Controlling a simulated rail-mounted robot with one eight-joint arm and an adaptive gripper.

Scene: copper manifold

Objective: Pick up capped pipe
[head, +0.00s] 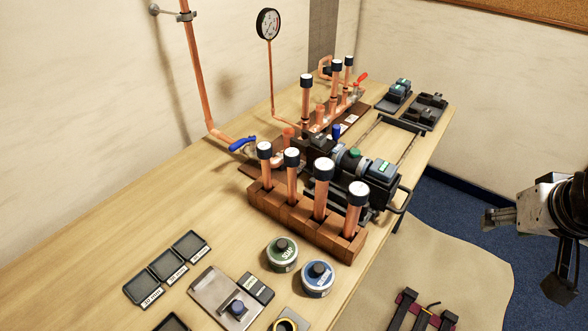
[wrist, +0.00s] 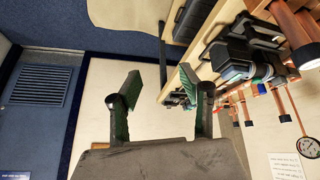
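Several copper pipes with dark caps and pale tops stand upright in a row in a wooden rack (head: 300,223) on the bench. From left to right they are the first capped pipe (head: 266,172), the second capped pipe (head: 292,180), the third capped pipe (head: 321,201) and the front-right capped pipe (head: 353,217). Part of a capped copper pipe (wrist: 292,26) shows at the upper right of the wrist view. My gripper (head: 494,218) is off the bench's right side, apart from the rack. In the wrist view my gripper (wrist: 161,84) is open, with nothing between its fingers.
A black-and-teal machine (head: 352,178) with handles stands close behind the rack. Behind it, more capped pipes (head: 336,80) rise from the manifold. A green tin (head: 282,253) and a blue tin (head: 318,278) sit in front of the rack. Open space lies between my gripper and the bench.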

